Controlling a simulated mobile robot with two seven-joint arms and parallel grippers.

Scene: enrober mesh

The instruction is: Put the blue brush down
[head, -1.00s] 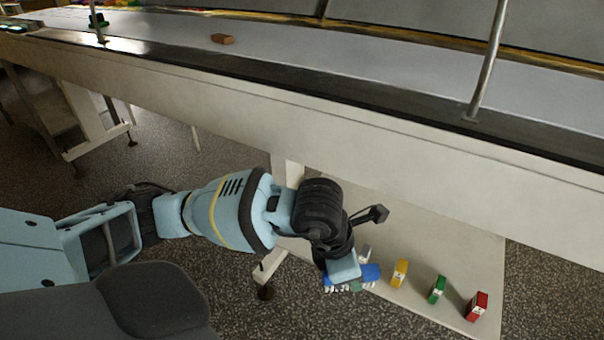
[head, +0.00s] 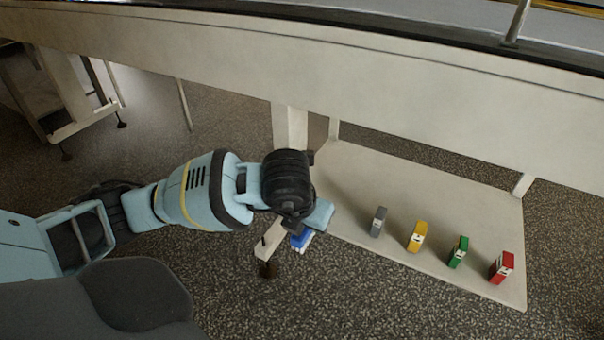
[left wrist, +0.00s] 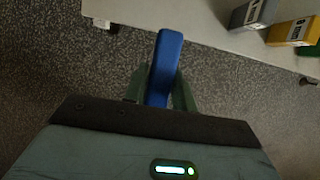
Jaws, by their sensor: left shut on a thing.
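The blue brush (head: 301,240) is held by my left gripper (head: 308,228), beside the left edge of a pale low shelf board (head: 345,180) under the conveyor. In the left wrist view the blue brush (left wrist: 165,66) sticks up between the two fingers of my left gripper (left wrist: 160,92), which is shut on it. Speckled floor shows behind the brush there, with the board's edge beyond. In the head view the arm hides part of the brush. My right gripper is in neither view.
On the board stand a grey block (head: 378,221), a yellow block (head: 417,236), a green block (head: 458,252) and a red block (head: 502,267) in a row. The board left of the grey block is bare. A table leg (head: 290,128) and the conveyor side (head: 400,85) stand close to my arm.

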